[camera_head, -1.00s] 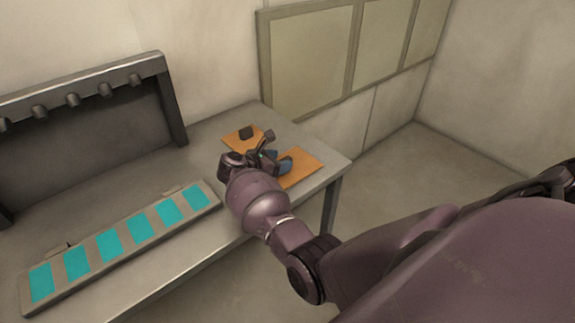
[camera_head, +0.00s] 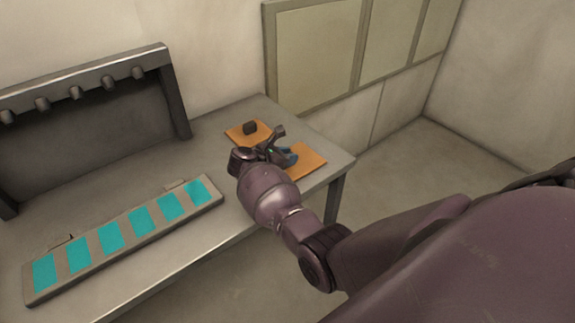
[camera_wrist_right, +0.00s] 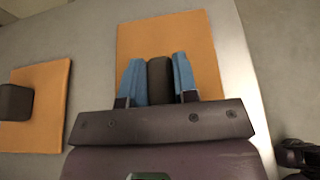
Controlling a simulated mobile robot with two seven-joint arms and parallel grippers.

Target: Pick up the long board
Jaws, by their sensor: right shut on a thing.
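The long board (camera_head: 126,236) is grey with a row of teal squares and lies along the front of the table at the left. My right gripper (camera_head: 286,157) is apart from it, beyond its right end, over the right orange mat (camera_head: 306,160). In the right wrist view the blue fingers of my right gripper (camera_wrist_right: 158,80) are shut on a dark block (camera_wrist_right: 159,75). Whether this block touches the mat is hard to tell. My left gripper is not in view.
A second dark block (camera_head: 250,128) sits on the left orange mat (camera_head: 238,137). A dark rack with pegs (camera_head: 108,86) stands at the back left of the grey table (camera_head: 215,135). Wall panels (camera_head: 315,55) rise behind the table's right end.

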